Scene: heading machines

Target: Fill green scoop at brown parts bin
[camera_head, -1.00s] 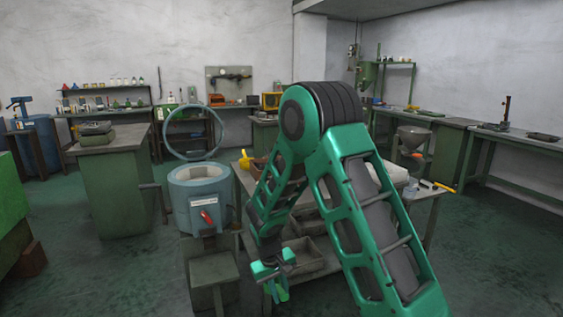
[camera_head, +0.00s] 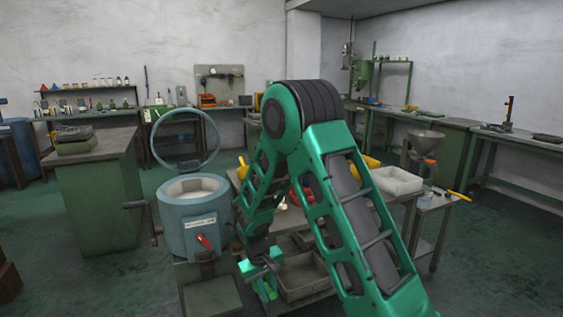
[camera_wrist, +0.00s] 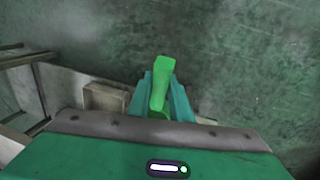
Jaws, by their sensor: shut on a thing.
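My gripper (camera_head: 262,268) hangs low in front of the work table (camera_head: 408,198), shut on the green scoop (camera_head: 265,289). In the wrist view the bright green scoop (camera_wrist: 161,82) stands up between the teal jaws (camera_wrist: 160,98), with open floor beyond it. I cannot see into its bowl. I cannot make out the brown parts bin for certain; my arm covers the middle of the table.
A blue round machine (camera_head: 193,217) with a raised ring lid stands left of the table. A white tray (camera_head: 397,181) and a grey funnel (camera_head: 425,138) are at the table's right. A grey tray (camera_head: 304,280) sits on a low shelf near my gripper. Floor at far right is clear.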

